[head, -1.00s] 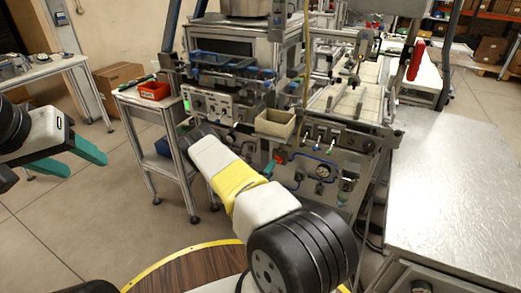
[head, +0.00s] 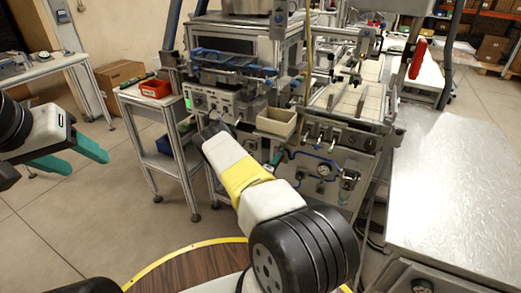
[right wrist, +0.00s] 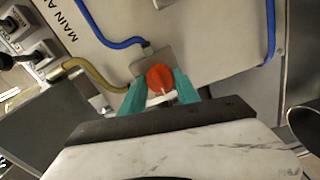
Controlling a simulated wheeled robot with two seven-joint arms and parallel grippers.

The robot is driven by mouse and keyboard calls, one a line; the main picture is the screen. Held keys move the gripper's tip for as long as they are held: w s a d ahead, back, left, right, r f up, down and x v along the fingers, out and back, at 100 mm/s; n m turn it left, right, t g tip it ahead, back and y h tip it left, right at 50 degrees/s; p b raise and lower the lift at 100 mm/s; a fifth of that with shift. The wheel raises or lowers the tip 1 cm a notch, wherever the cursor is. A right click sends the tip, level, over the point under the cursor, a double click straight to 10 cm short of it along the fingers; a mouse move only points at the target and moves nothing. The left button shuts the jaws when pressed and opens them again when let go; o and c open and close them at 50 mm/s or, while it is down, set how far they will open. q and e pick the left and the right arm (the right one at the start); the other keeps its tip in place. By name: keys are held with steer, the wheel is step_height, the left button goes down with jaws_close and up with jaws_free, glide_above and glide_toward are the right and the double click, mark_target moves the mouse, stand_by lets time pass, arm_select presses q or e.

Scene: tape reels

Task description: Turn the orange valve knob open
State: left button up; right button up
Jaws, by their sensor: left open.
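The orange valve knob (right wrist: 160,78) is on a grey panel, in the middle of the right wrist view. The teal fingers of my right gripper (right wrist: 161,86) stand on both sides of it and appear closed against its sides. In the head view only a bit of my right gripper (head: 276,159) shows beyond my forearm at the panel's front; the knob is mostly hidden there. My left gripper (head: 75,157) is open and empty at the far left, well away from the panel.
A blue hose (right wrist: 107,40) and a yellow-brown hose (right wrist: 92,72) run close to the knob. The panel also carries a pressure gauge (head: 323,170) and small toggle valves. A beige bin (head: 276,122) sits above. A metal-topped table (head: 455,190) stands at the right.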

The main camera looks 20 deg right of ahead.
steer(key=shift+m, duration=0.4)
jaws_close()
steer(key=shift+f+m, duration=0.15)
steer(key=shift+m, duration=8.35)
steer(key=o, duration=1)
jaws_free()
steer(key=shift+o, duration=1.3)
